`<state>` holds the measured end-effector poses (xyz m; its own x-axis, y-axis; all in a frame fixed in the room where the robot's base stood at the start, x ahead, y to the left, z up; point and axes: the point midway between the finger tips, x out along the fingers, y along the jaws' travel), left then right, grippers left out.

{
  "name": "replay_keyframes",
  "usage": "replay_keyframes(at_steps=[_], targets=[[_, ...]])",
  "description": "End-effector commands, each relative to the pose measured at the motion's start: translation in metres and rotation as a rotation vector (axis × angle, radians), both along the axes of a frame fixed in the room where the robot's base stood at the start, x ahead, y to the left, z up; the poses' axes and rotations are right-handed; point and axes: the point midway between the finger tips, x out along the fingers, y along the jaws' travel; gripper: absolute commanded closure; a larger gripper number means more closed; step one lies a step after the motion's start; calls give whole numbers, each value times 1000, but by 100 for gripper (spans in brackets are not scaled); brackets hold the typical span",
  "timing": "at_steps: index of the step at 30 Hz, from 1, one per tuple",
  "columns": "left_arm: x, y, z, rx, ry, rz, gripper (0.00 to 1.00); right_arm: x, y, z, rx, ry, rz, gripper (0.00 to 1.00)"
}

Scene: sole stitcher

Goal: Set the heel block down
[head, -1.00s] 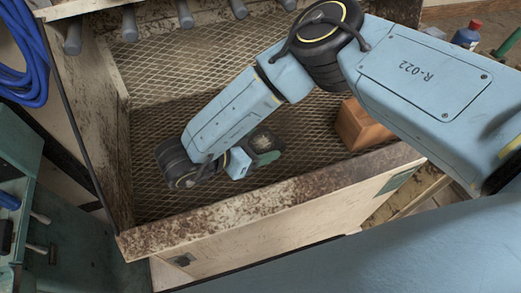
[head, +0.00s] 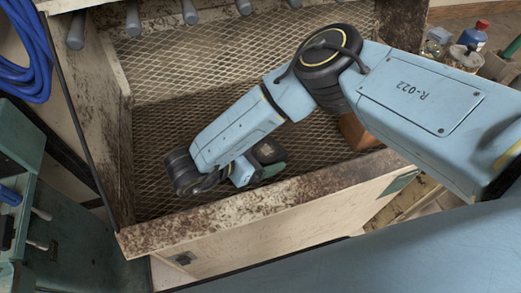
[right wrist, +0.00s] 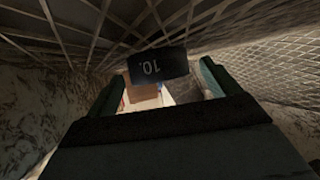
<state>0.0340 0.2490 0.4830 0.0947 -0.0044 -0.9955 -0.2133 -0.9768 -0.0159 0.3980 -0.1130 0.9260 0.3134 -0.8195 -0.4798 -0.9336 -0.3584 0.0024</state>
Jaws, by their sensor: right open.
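A small dark block marked "10." (right wrist: 158,66), which looks like the heel block, shows in the right wrist view between the far ends of my green fingers. My right gripper (right wrist: 158,85) is open, with gaps on both sides of the block. In the head view my right gripper (head: 270,164) is low inside the mesh-lined bin (head: 215,215), near its front wall. A dark shape at its fingers (head: 267,150) seems to be the same block. I cannot tell whether the block rests on the mesh. My left gripper is not in view.
A brown box (head: 358,132) stands in the bin to the right, partly behind my arm. Grey pegs (head: 133,18) line the bin's back. Bottles and jars (head: 462,55) stand outside at the right. The mesh floor left of my gripper is clear.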

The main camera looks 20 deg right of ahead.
Motion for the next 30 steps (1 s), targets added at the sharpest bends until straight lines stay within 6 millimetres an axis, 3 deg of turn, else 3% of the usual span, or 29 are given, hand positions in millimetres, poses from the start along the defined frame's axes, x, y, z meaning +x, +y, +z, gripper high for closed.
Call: replay_keyframes(at_steps=[6, 21, 30], targets=[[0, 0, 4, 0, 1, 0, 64, 0, 1, 5, 0, 0, 1, 12], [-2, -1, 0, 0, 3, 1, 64, -30, 82, 50, 0, -5, 3, 12], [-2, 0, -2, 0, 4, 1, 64, -38, 99, 60, -1, -1, 0, 12]])
